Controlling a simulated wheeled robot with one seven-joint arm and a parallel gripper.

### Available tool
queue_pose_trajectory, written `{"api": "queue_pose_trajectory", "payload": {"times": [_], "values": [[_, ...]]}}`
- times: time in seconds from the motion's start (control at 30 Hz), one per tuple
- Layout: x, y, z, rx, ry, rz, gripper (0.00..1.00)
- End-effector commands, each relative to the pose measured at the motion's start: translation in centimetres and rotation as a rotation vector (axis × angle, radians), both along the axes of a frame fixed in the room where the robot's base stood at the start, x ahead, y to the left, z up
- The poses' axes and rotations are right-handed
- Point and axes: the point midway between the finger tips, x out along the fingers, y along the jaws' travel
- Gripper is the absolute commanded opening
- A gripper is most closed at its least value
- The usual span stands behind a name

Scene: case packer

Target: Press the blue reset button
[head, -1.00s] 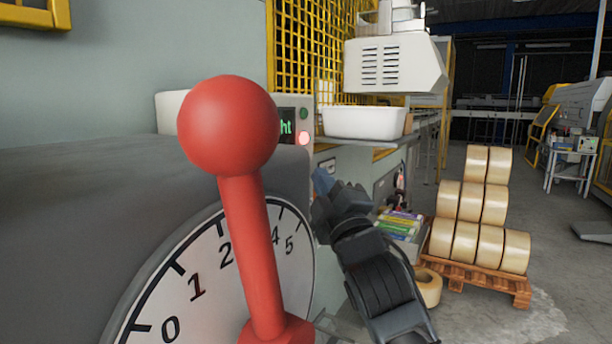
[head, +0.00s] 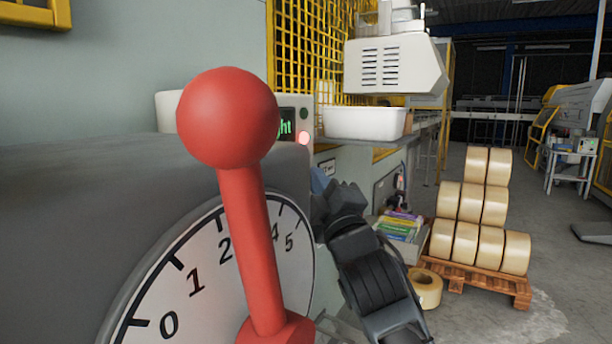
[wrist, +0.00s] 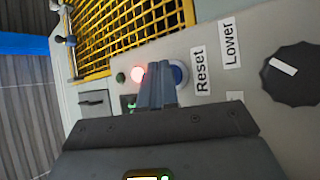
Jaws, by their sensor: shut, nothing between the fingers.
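The blue reset button (wrist: 180,76), in a pale ring, sits on a grey panel in the wrist view, left of the "Reset" label (wrist: 201,71). My gripper (wrist: 157,68) is shut and empty. Its fingertips appear beside the button's left edge and partly cover it; I cannot tell whether they touch it. In the head view my gripper (head: 321,183) is at the machine's side, partly hidden behind the grey housing. The button cannot be made out there.
A large red lever (head: 250,220) with a numbered dial (head: 190,278) fills the head view's foreground. A black knob (wrist: 292,74) and a "Lower" label (wrist: 229,43) are right of the button. A yellow mesh guard (wrist: 125,30) stands beyond. Tape rolls (head: 466,243) sit on a pallet.

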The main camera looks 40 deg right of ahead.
Motion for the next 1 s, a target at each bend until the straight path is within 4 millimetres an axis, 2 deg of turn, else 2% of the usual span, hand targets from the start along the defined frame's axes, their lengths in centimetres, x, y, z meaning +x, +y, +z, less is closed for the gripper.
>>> {"api": "queue_pose_trajectory", "payload": {"times": [0.63, 1.0], "values": [[0.3, 0.1, 0.0, 0.001, 0.001, -0.001, 0.00], [-1.1, -0.5, 0.0, 0.001, 0.002, 0.000, 0.00]]}}
